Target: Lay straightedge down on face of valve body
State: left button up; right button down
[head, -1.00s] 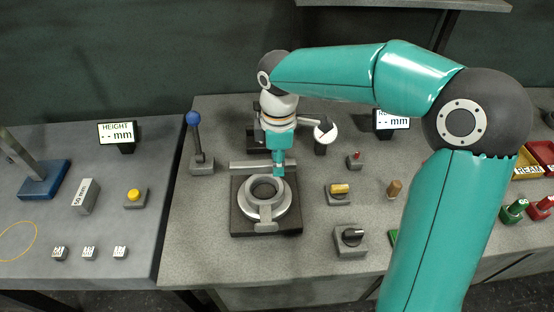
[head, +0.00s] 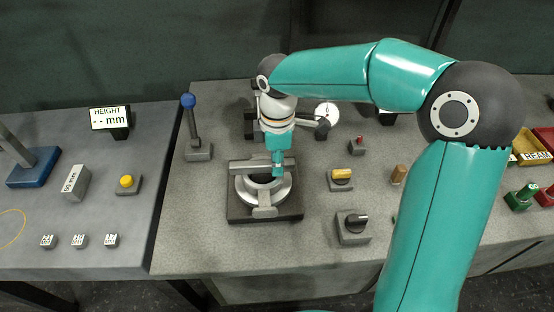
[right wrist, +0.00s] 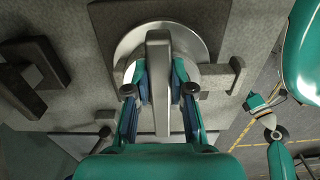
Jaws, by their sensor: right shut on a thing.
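The straightedge is a grey bar (head: 243,165) lying left to right across the far part of the valve body's round metal face (head: 283,190) in the head view. My right gripper (head: 279,170) is shut on it near its right part. In the right wrist view the straightedge (right wrist: 158,75) runs upright between the fingers of the right gripper (right wrist: 159,88), over the round face (right wrist: 128,45). I cannot tell whether bar and face touch. My left gripper (right wrist: 257,103) seems to show small at the right of that view, its jaws unclear.
The valve body sits on a dark base plate (head: 236,211), with a grey bracket (head: 264,211) at its front. A dial gauge (head: 326,114) stands behind.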

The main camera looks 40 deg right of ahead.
jog(key=shift+f, duration=0.15)
dwell(0.3)
jog(key=c, duration=1)
grip_release()
jog(key=shift+o, duration=0.4)
notch_tip(320, 180, up, 12)
jog(key=shift+f, duration=0.1)
